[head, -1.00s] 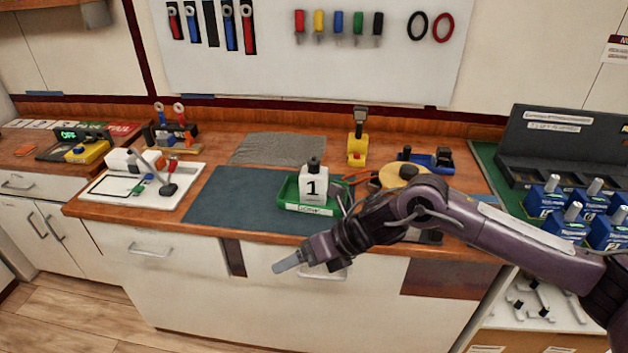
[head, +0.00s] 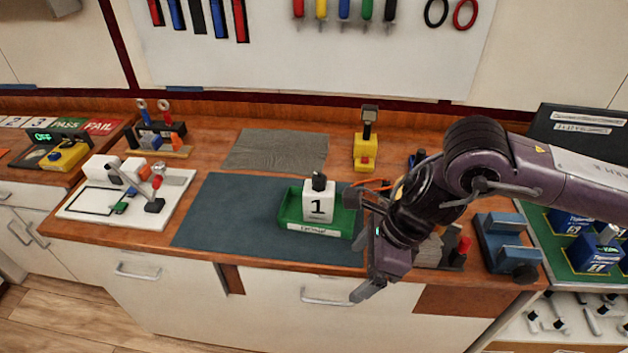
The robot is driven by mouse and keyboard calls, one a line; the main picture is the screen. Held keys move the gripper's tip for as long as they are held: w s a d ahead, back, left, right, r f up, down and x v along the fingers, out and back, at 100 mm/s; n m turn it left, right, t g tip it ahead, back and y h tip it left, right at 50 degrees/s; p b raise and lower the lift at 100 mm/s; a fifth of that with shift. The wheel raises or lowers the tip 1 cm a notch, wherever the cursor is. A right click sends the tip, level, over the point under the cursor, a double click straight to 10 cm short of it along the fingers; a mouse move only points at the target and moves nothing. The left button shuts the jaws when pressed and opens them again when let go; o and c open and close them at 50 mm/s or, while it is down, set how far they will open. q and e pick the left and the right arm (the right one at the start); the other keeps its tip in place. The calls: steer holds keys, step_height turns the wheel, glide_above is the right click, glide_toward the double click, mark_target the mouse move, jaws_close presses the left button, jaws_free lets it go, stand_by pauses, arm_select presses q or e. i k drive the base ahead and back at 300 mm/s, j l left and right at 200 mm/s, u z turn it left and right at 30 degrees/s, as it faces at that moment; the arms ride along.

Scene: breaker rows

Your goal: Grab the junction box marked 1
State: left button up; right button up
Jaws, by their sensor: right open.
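The junction box marked 1 (head: 318,204) is a white block with a black knob on top. It stands upright in a green tray (head: 294,208) with a white label, on a dark mat on the wooden counter. My right gripper (head: 364,291) is open and hangs in front of the counter's front edge, to the right of and nearer than the box. My left gripper is not in view.
The dark mat (head: 222,220) has free room left of the tray. A white board (head: 83,201) with small parts lies at left. A yellow device (head: 364,152) stands behind. A blue vise-like tool (head: 508,246) and blue boxes (head: 590,254) are at right.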

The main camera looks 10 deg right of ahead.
mark_target(318, 204)
steer(key=i, duration=0.95)
